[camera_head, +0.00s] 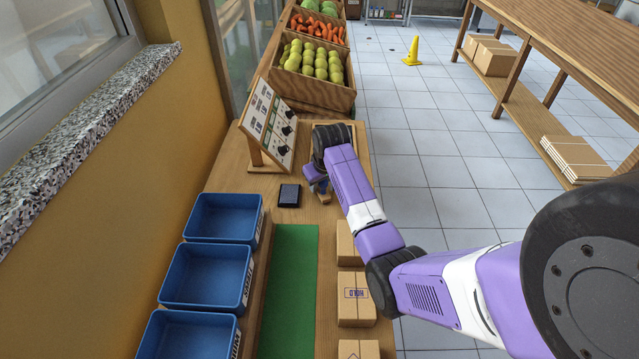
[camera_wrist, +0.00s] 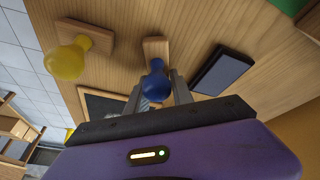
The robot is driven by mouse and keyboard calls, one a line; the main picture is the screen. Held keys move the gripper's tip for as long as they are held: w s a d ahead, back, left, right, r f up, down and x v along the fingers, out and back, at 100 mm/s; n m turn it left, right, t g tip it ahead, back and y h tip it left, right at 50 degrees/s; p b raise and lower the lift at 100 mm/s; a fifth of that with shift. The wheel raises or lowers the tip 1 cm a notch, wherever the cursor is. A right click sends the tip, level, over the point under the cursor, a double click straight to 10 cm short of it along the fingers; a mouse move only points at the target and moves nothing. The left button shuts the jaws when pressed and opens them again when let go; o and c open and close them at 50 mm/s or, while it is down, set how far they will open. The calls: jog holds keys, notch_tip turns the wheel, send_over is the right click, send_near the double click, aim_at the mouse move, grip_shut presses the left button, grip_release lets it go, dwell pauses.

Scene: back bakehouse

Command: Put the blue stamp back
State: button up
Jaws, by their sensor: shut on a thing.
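The blue stamp (camera_wrist: 156,88), a blue knob on a wooden block, is between the fingers of my gripper (camera_wrist: 158,92) in the wrist view. The gripper is shut on its knob. The wooden block points away from the gripper toward the tabletop; I cannot tell whether it touches. A yellow stamp (camera_wrist: 68,62) stands to the left, apart from the fingers. A dark ink pad (camera_wrist: 222,71) lies to the right. In the head view my gripper (camera_head: 320,188) is low over the bench, right of the ink pad (camera_head: 289,195), and my arm hides most of the stamps.
A slanted board (camera_head: 268,122) with labels and dark knobs stands behind the ink pad. Blue bins (camera_head: 222,217) line the left, beside a green mat (camera_head: 290,290). Cardboard boxes (camera_head: 355,298) line the bench's right edge. A pear crate (camera_head: 313,90) is at the far end.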

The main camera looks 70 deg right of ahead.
aim_at(324, 197)
jog(key=o, duration=1.1)
jog(key=shift+f, duration=0.1)
jog(key=shift+c, duration=0.2)
jog(key=v, duration=1.2)
jog(key=shift+b, duration=0.3)
jog(key=shift+d, duration=0.1)
